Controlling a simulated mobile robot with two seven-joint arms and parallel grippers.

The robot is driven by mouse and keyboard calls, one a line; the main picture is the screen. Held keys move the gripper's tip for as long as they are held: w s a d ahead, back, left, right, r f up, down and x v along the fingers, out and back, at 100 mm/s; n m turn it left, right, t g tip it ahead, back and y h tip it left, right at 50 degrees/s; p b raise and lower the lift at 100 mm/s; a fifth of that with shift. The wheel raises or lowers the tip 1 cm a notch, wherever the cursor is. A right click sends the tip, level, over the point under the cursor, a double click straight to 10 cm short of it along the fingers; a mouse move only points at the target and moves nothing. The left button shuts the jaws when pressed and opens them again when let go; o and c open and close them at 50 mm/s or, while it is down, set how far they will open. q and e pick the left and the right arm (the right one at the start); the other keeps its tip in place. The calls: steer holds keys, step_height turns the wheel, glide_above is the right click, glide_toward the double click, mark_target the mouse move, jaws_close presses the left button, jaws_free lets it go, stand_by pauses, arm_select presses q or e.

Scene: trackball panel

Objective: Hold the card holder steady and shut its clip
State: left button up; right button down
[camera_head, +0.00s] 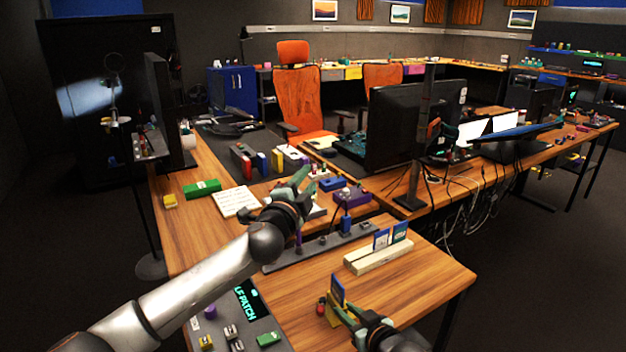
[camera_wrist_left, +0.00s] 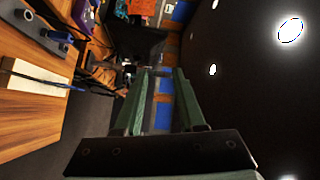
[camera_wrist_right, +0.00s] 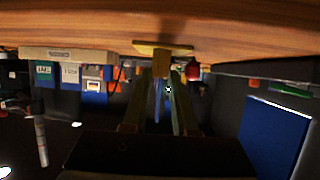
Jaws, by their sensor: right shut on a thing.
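The card holder (camera_head: 332,317) is a small yellow stand near the table's front edge, with a blue card (camera_head: 338,287) upright in it. The right wrist view shows its yellow base (camera_wrist_right: 150,47) upside down, with the blue card (camera_wrist_right: 157,98) by the fingers. My right gripper (camera_head: 343,312) is shut on the card holder from the near right side. The clip cannot be made out clearly; the fingers partly hide the holder. My left gripper (camera_head: 301,181) is open and empty, raised above the desk farther back. Its fingers (camera_wrist_left: 159,88) stand apart in the left wrist view.
A small red thing (camera_head: 321,308) stands beside the card holder. A cream rack (camera_head: 378,258) with cards stands behind it. A grey panel strip (camera_head: 320,246) with knobs lies left of the rack. The wooden desk (camera_head: 420,290) is clear to the right of the holder.

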arm_select(q)
steer(key=shift+s+d+r+m+h, duration=0.25)
steer(key=shift+m+h, duration=0.25)
steer(key=shift+m, duration=0.4)
steer(key=shift+s+d+r+m+h, duration=0.1)
steer(key=shift+d+m+h, duration=0.15)
steer(key=shift+m+h, duration=0.45)
steer(key=shift+s+d+r+m+h, duration=0.2)
steer(key=shift+d+m+h, duration=0.1)
steer(key=shift+m, duration=0.8)
